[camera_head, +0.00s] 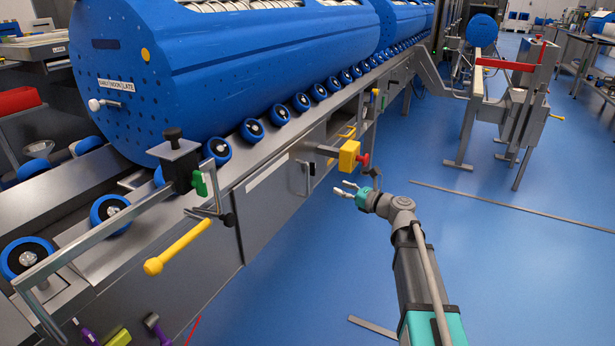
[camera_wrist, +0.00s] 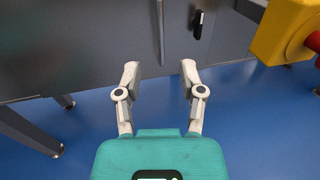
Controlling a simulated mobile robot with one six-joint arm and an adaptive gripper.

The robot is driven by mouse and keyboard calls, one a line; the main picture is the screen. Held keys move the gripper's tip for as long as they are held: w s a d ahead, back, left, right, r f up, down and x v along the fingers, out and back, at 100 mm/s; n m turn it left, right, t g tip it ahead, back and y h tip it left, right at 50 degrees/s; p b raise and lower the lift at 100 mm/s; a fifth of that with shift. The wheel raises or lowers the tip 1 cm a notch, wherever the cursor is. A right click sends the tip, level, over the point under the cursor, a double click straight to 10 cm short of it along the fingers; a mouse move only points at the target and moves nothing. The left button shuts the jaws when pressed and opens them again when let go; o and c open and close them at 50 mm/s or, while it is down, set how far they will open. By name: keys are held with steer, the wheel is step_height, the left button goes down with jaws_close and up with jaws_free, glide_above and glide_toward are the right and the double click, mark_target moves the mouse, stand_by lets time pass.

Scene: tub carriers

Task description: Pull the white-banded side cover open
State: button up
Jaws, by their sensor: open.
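The side cover (camera_head: 275,208) is a grey panel on the flank of the conveyor frame, with a white band (camera_head: 267,175) along its upper part. It looks closed, flush with the frame. A thin upright handle (camera_head: 308,178) stands at its right end. In the wrist view a thin upright bar (camera_wrist: 160,32) stands ahead of the fingers, against grey panels, with a black latch (camera_wrist: 198,24) to its right. My gripper (camera_head: 343,189) is open and empty, to the right of the handle and apart from it. Its white fingers also show in the wrist view (camera_wrist: 158,72).
A yellow box with a red knob (camera_head: 349,156) juts out above and close to my gripper; it also shows in the wrist view (camera_wrist: 283,32). A yellow lever (camera_head: 178,247) sticks out at the left. Blue drums (camera_head: 215,65) lie on rollers above. The blue floor to the right is open.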

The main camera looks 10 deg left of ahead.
glide_above(308, 193)
steer(key=shift+w+a, duration=0.15)
steer(key=shift+w, duration=0.15)
stand_by(0.7)
jaws_close()
stand_by(0.4)
